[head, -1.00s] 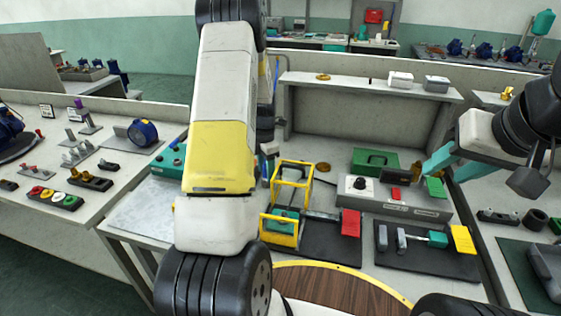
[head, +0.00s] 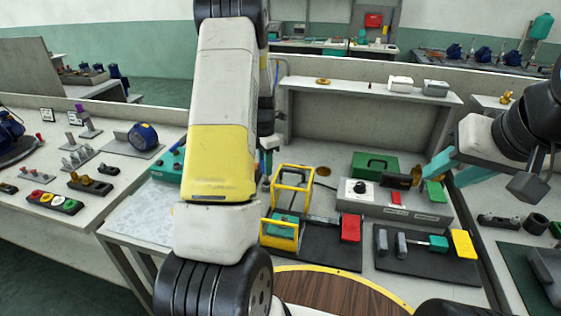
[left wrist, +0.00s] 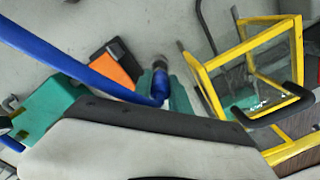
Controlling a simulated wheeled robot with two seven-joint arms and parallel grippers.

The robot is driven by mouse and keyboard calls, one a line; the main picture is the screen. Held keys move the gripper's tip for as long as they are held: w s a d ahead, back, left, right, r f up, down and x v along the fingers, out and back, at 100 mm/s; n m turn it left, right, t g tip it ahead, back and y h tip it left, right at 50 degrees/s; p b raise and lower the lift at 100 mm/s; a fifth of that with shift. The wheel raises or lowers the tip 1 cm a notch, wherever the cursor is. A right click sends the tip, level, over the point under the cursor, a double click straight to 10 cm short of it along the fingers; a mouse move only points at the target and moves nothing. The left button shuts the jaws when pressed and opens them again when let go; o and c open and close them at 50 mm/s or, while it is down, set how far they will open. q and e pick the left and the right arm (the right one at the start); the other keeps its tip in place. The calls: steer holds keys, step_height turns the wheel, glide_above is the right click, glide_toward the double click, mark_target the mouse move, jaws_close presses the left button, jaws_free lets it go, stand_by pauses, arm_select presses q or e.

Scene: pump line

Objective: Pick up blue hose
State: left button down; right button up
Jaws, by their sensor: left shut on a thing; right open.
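The blue hose (left wrist: 75,68) runs from the upper left to the middle of the left wrist view. Its end is at the teal fingers of my left gripper (left wrist: 165,92), which is shut on it. In the head view my left arm hides most of this gripper and the hose. My right gripper (head: 443,177) is open and empty, with teal fingers, above the right side of the bench.
A yellow frame (head: 292,168) stands close to my left arm; it also shows in the left wrist view (left wrist: 208,95). A green box (head: 375,163) and a grey control box (head: 425,212) stand to the right. A black mat (head: 440,268) holds several parts.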

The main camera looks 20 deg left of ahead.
arm_select(q)
steer(key=s+a+r, duration=0.1)
steer(key=s+a, duration=0.2)
steer(key=s, duration=0.4)
steer(key=s+a+r, duration=0.1)
steer(key=s+a, duration=0.3)
steer(key=s, duration=0.3)
steer(key=shift+s+r, duration=0.15)
steer(key=shift+r, duration=2.1)
